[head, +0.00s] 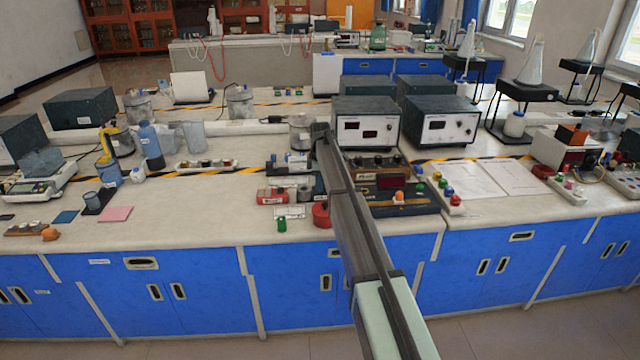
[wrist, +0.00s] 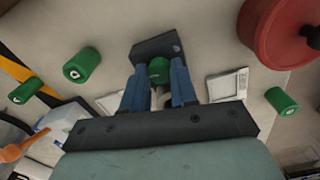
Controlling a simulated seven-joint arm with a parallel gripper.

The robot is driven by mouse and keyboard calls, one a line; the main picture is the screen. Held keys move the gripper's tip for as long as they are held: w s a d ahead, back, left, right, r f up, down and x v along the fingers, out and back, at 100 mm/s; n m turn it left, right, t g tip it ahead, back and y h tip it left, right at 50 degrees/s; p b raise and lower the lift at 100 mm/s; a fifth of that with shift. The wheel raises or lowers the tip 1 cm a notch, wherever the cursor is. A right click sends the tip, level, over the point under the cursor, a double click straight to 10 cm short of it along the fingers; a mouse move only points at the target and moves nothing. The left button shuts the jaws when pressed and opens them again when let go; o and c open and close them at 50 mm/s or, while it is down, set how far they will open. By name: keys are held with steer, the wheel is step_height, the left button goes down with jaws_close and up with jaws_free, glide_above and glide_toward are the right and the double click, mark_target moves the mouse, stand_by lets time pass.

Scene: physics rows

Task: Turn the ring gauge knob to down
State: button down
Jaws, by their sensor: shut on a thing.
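In the wrist view, my gripper (wrist: 158,92) has its two blue fingers shut on a round green knob (wrist: 159,68). The knob sits against a dark block (wrist: 152,47), and a white mark shows faintly on its face. The fingers hide its sides and lower part, so I cannot tell which way it points. In the head view, my arm covers the fingertips and the knob. I see no clearly readable ring gauge label.
In the wrist view, a red round container (wrist: 280,32) is at the upper right. Loose green cylinders (wrist: 82,65) (wrist: 281,101) lie on both sides, and a white card (wrist: 228,85) lies right of the fingers. In the head view, dark instruments (head: 400,198) stand right of my arm.

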steer(key=shift+n, duration=1)
steer(key=c, duration=0.9)
jaws_free()
steer(key=shift+r, duration=0.1)
step_height(320, 180, up, 14)
steer(key=shift+f, duration=0.15)
